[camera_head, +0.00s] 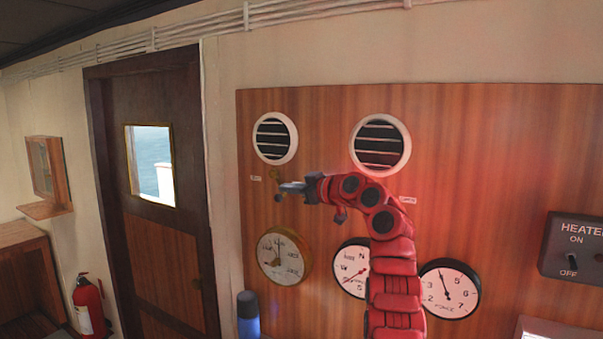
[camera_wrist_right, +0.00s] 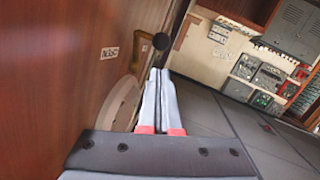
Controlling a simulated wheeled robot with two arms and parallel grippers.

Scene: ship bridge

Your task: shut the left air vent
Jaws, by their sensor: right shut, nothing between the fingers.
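The left air vent (camera_head: 275,138) is a round white ring with dark slats on the wooden wall panel. Below it, beside a small label, is a small brass lever (camera_head: 277,177) with a dark knob. In the right wrist view the dark knob (camera_wrist_right: 160,41) is just beyond the fingertips, and a label (camera_wrist_right: 109,53) is to its left. My right gripper (camera_head: 283,188) is shut and empty, close to the lever. It also shows in the right wrist view (camera_wrist_right: 158,72). I cannot tell if it touches the knob. My left gripper is out of view.
The right air vent (camera_head: 380,145) is above my right arm. Round gauges (camera_head: 284,256) hang below, partly behind the arm. A heater switch box (camera_head: 575,248) is at right. A door (camera_head: 155,200) and fire extinguisher (camera_head: 88,307) are at left.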

